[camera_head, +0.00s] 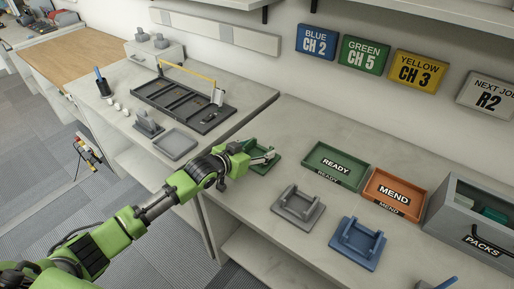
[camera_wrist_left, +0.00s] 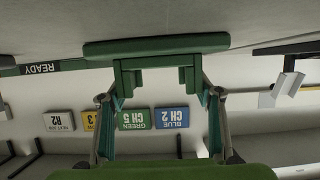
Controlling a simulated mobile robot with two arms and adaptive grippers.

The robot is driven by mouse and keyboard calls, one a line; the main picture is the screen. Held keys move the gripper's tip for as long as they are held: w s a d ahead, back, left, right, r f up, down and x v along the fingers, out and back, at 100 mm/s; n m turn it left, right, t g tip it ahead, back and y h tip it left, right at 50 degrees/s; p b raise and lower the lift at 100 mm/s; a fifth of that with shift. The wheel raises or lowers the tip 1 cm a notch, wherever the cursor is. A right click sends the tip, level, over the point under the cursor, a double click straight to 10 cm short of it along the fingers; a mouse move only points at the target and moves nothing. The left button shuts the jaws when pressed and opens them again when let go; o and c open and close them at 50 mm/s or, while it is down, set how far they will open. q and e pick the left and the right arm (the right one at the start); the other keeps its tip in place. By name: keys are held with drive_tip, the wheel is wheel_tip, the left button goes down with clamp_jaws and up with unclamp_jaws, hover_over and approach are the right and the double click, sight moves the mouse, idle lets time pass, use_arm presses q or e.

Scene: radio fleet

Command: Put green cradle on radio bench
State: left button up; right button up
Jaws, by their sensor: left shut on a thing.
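The green cradle (camera_head: 262,163) is at the left end of the grey bench (camera_head: 300,128) that carries the READY and MEND trays. My left gripper (camera_head: 266,156) comes in from the left and is shut on it. In the left wrist view the picture is upside down; the green cradle (camera_wrist_left: 156,46) sits between the two fingers (camera_wrist_left: 160,95), its flat base level against the bench top. I cannot tell if the base touches the bench or is just above it. The gripper partly hides the cradle in the head view. My right gripper is not in view.
A grey cradle (camera_head: 298,208) and a blue cradle (camera_head: 357,243) stand nearby. The green READY tray (camera_head: 353,178), orange MEND tray (camera_head: 410,183) and grey PACKS box (camera_head: 453,220) are to the right.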

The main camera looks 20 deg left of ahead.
use_arm(q)
drive_tip(key=o, duration=2.1)
drive_tip(key=shift+c, duration=0.2)
drive_tip(key=shift+s, duration=0.1)
drive_tip(key=v, duration=1.2)
